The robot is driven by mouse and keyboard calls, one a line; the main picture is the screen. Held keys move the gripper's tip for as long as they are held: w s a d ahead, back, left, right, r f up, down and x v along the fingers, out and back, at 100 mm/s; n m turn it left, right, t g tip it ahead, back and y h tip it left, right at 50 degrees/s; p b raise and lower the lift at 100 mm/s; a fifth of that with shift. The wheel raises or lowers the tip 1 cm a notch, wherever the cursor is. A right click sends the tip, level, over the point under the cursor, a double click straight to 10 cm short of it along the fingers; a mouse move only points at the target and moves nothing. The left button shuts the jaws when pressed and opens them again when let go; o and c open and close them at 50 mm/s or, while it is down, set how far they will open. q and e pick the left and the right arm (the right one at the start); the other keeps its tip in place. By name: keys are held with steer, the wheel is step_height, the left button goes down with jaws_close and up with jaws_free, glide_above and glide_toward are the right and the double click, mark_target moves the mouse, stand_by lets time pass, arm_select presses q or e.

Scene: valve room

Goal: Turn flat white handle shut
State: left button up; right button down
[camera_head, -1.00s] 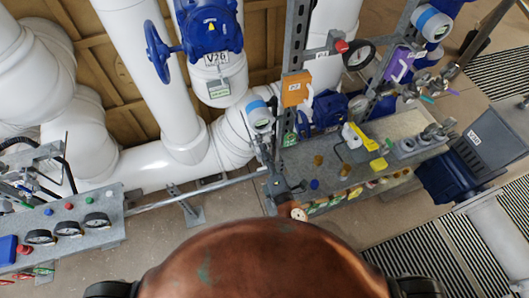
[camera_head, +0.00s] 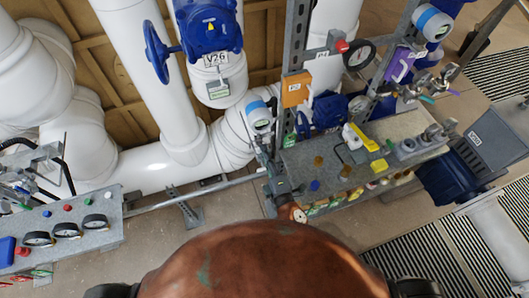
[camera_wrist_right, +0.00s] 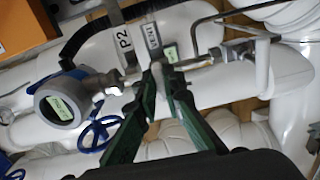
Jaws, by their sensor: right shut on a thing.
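A flat white handle (camera_wrist_right: 151,39) with black lettering shows at my right fingertips in the right wrist view. It sits on a thin metal line of fittings in front of white pipes. My right gripper (camera_wrist_right: 159,70) has green fingers that meet at the lower end of this handle and are shut on it; the exact contact is partly hidden by the fingertips. In the head view my right gripper (camera_head: 266,157) is small and dark, just below a round gauge with a blue ring (camera_head: 259,116). My left gripper is in neither view.
The blue-ringed gauge (camera_wrist_right: 61,105) stands left of the fingers, with a blue handwheel (camera_wrist_right: 99,134) below it. An orange box (camera_head: 295,88) is above right in the head view. A crowded grey bench (camera_head: 330,165) lies right; a gauge panel (camera_head: 105,240) lies left.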

steer(key=c, duration=2)
jaws_free()
steer(key=shift+c, duration=0.2)
steer(key=v, duration=1.2)
